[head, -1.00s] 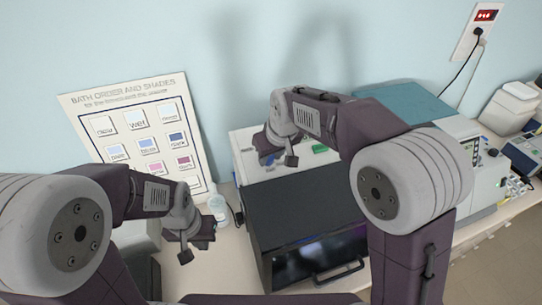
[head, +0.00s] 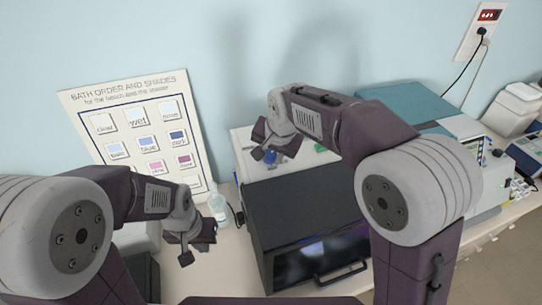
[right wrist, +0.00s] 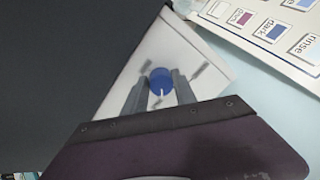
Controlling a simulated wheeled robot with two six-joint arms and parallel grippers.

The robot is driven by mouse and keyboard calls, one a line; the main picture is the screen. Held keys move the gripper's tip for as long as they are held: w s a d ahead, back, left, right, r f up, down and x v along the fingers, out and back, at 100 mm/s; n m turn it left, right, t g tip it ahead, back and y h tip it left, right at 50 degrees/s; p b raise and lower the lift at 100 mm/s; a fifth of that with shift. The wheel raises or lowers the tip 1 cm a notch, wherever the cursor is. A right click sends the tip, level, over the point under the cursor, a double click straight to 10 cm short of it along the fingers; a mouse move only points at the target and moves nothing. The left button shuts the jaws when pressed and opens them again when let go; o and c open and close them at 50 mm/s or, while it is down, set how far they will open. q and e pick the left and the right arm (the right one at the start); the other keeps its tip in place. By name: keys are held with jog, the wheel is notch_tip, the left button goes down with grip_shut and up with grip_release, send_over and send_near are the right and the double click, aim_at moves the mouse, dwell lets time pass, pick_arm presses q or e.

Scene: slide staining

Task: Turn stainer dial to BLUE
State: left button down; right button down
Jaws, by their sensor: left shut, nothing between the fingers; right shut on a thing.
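The stainer's round blue dial (right wrist: 161,78) sits on a white panel (right wrist: 205,50) in the right wrist view. A white pointer mark on it points toward the bottom of that picture. Printed labels surround the dial, too small to read. My right gripper (head: 264,155) is shut on the dial, a grey finger on each side of it. In the head view the dial (head: 272,158) is partly hidden by that gripper. My left gripper (head: 197,247) is shut and empty, low at the left, beside a clear bottle and away from the dial.
A black box with a front handle (head: 341,274) stands in front of the white panel. A clear bottle (head: 219,207) stands left of it. A bath order and shades chart (head: 182,122) leans on the wall. A teal-topped machine (head: 410,100) stands at the right.

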jog(key=m, duration=0.3)
jog(key=shift+a+m+b, duration=0.1)
jog(key=shift+m+b, duration=0.25)
jog(key=shift+m, duration=0.05)
jog(key=m, duration=0.3)
jog(key=shift+w+f+m+b, duration=0.1)
jog(key=shift+m+b, duration=0.2)
jog(key=m, duration=0.3)
jog(key=shift+m+b, duration=0.3)
jog(key=shift+f+m+h, duration=0.15)
jog(key=shift+m+h, duration=0.15)
jog(key=shift+m, duration=1.2)
jog(key=c, duration=1)
grip_release()
jog(key=shift+w, duration=0.2)
